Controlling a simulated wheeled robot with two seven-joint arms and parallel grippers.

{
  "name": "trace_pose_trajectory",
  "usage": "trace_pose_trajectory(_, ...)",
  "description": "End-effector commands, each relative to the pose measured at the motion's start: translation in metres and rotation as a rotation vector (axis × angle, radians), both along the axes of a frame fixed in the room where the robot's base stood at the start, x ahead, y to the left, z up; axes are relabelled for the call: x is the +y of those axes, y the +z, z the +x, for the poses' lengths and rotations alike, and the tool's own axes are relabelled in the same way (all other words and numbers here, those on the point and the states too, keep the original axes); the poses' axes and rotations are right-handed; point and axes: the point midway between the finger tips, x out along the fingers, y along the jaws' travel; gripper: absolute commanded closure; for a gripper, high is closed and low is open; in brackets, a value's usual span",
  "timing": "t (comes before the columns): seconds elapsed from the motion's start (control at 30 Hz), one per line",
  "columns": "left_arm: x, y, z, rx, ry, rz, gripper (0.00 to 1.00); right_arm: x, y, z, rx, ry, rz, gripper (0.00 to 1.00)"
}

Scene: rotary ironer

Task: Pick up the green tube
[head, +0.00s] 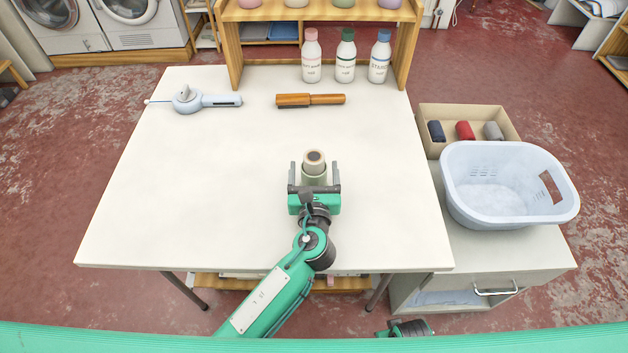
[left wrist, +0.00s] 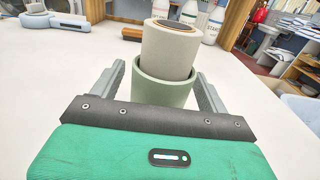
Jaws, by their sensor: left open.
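The pale green tube (head: 314,181) stands upright on the white table, in front of its middle. It also shows in the left wrist view (left wrist: 163,92). A cream tube (head: 314,167) with a dark-centred top sits in the green tube's mouth and rises above it; it fills the upper middle of the left wrist view (left wrist: 170,47). My left gripper (head: 314,174) is open, with one finger on each side of the green tube. In the left wrist view a gap shows at the left finger; contact at the right finger is unclear. The tube's lower part is hidden by the gripper.
A wooden-handled brush (head: 310,100) and a pale blue device (head: 188,100) lie farther back. Several bottles (head: 345,60) stand by a wooden shelf (head: 235,50). A light blue basket (head: 508,180) and a box of rolled cloths (head: 470,112) are at right. The table's left half is mostly clear.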

Motion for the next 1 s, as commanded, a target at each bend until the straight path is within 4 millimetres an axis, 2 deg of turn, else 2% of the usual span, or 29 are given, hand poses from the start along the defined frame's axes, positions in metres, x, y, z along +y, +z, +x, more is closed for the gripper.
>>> trace_pose_trajectory(0.1,0.000,0.000,0.010,0.000,0.000,0.001,0.23,0.000,0.000,0.000,0.000,0.000,0.000,0.64)
trace_pose_trajectory(0.33,0.000,0.000,0.011,0.001,0.000,0.000,0.23,0.000,0.000,0.000,0.000,0.000,0.000,0.64)
trace_pose_trajectory(0.37,0.000,0.000,0.011,0.001,0.000,0.000,0.27,0.000,0.000,0.000,0.000,0.000,0.000,0.64)
trace_pose_trajectory(0.5,0.000,0.000,0.011,0.001,0.000,0.000,0.54,0.000,0.000,0.000,0.000,0.000,0.000,0.64)
trace_pose_trajectory(0.6,0.000,0.000,0.011,0.001,0.000,0.000,0.70,0.000,0.000,0.000,0.000,0.000,0.000,0.64)
trace_pose_trajectory(0.87,0.000,0.002,0.011,0.000,0.000,-0.001,0.71,0.000,0.000,0.000,0.000,0.000,0.000,0.64)
trace_pose_trajectory(1.0,0.000,0.018,0.011,-0.003,0.000,-0.004,0.71,0.000,0.000,0.000,0.000,0.000,0.000,0.64)
